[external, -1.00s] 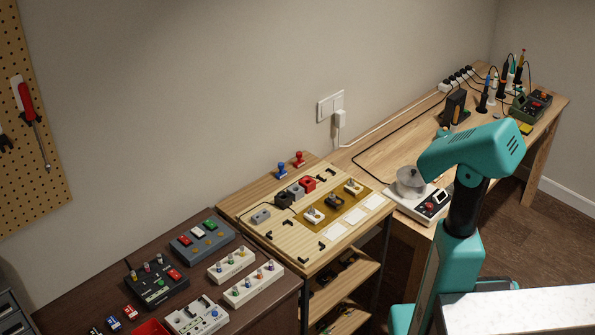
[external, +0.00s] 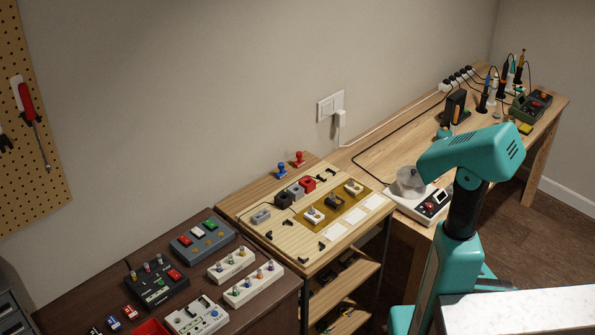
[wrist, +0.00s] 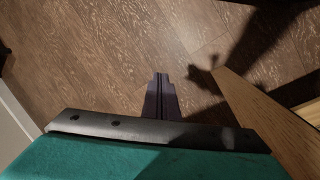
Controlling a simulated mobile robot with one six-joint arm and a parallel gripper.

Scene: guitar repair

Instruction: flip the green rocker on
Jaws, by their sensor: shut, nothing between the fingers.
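The green rocker (external: 210,223) is the right-hand one of three rockers on a grey-blue switch box (external: 203,241), beside a white and a red one. The box lies on the dark bench at the lower left of the external view. The rocker is too small there to tell which way it is tipped. My gripper (wrist: 160,80) shows in the wrist view, shut and empty above the wood floor. In the external view my arm is at the right, far from the box, and its gripper is hidden. The wrist view shows no switch box.
A light wooden board (external: 330,240) with blocks and small switches stands between my arm and the dark bench (external: 75,285). A black box (external: 155,281) and white switch strips (external: 252,284) lie around the switch box. A table edge (wrist: 265,125) runs along the right of the wrist view.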

